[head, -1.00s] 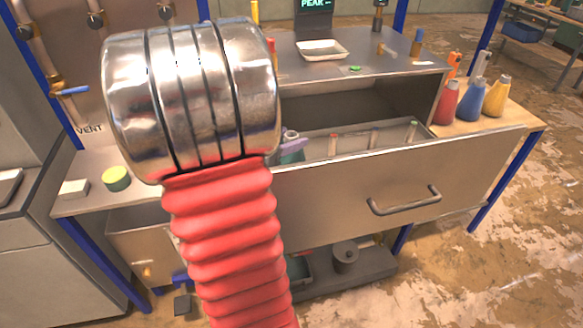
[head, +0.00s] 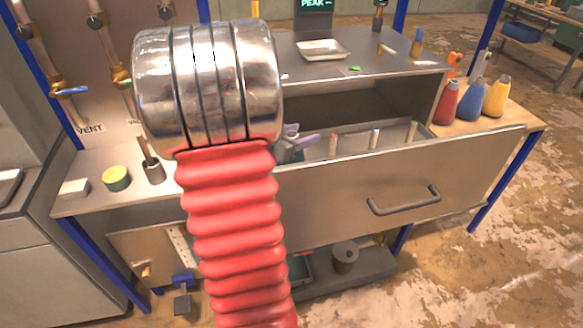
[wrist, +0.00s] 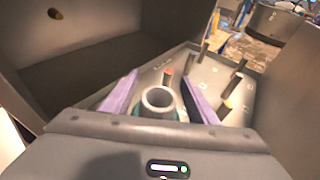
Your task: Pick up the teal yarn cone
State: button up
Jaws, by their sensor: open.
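The teal yarn cone (wrist: 158,103) stands in the open drawer. In the wrist view its grey, hollow top ring faces me, with a little teal below; its base is hidden. My gripper (wrist: 160,80) is open, with one purple finger on each side of the cone's top. Whether either finger touches the cone I cannot tell. In the head view my gripper (head: 303,138) is low over the left part of the drawer, partly behind my arm, and the cone is mostly hidden there.
Several upright pegs (head: 333,145) stand in the drawer (head: 340,195) to the right of my gripper. The drawer's front wall and the cabinet top (head: 375,60) bound the space. A white tray (head: 322,49) lies on top. Coloured bottles (head: 471,102) stand at right.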

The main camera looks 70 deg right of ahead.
jog(key=shift+c, duration=0.7)
grip_shut()
